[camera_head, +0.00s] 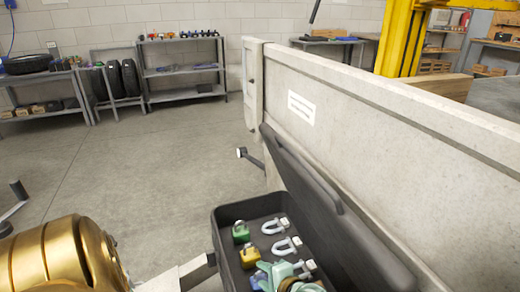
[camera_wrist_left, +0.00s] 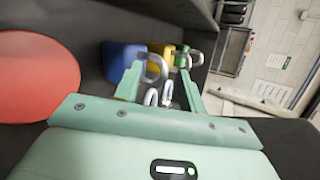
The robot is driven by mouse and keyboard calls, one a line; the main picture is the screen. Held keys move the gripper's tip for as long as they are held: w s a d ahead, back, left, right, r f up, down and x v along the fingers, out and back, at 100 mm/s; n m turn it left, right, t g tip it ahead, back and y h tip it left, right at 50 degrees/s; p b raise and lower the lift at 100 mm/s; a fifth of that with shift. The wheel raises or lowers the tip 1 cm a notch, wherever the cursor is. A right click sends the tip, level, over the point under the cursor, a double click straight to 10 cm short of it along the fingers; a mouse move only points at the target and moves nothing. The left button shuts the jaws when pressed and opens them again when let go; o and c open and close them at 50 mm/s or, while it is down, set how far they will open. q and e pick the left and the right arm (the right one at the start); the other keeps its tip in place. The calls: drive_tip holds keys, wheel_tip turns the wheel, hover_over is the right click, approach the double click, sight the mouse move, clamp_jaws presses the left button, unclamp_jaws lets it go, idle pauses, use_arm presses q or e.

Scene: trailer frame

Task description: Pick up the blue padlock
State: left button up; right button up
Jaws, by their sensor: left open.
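The blue padlock (camera_wrist_left: 121,60) lies in the black box, with its silver shackle toward my left gripper (camera_wrist_left: 160,80). In the left wrist view the shackle is in front of and partly between the two pale green fingers. The fingers are apart, and I see no grip on the padlock. In the head view only a small part of the blue padlock (camera_head: 259,279) shows beside my left gripper (camera_head: 272,272), which reaches down into the box. My right gripper is not in view.
The black box (camera_head: 226,214) has its lid (camera_head: 335,215) raised against the grey trailer wall (camera_head: 390,130). Green (camera_head: 241,232) and yellow (camera_head: 249,257) padlocks and several silver shackles (camera_head: 274,226) lie inside. A red disc (camera_wrist_left: 38,78) shows near the gripper.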

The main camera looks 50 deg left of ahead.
use_arm(q)
drive_tip(key=shift+d, duration=0.1)
clamp_jaws()
drive_tip(key=shift+s+f, duration=0.1)
drive_tip(key=shift+s, duration=0.05)
idle(1.2)
